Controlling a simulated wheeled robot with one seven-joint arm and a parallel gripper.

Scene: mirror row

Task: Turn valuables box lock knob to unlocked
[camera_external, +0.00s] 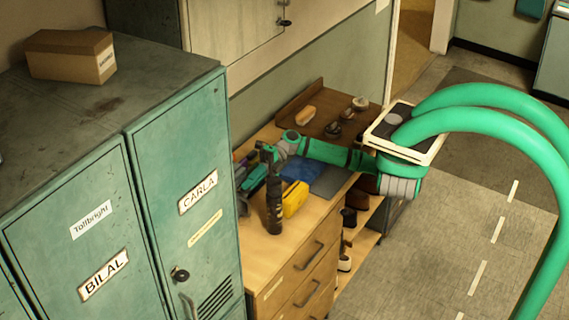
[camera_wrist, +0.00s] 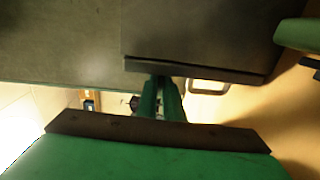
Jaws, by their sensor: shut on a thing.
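My gripper (camera_external: 253,179) reaches down from the wrist to the far left part of the wooden cabinet top in the external view. In the wrist view my green fingers (camera_wrist: 161,92) are close together against the dark lip of a grey box-like body (camera_wrist: 70,40), which looks like the valuables box. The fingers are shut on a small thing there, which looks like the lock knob. The knob itself is hidden between and behind the fingertips, so its turn cannot be read. A pale metal loop (camera_wrist: 208,87) shows just right of the fingers.
A dark bottle (camera_external: 274,205) and a yellow object (camera_external: 295,199) stand close to my gripper. Green lockers (camera_external: 185,190) rise at the left. A brown tray (camera_external: 335,120) with brushes and tins lies behind my arm. The floor at right is open.

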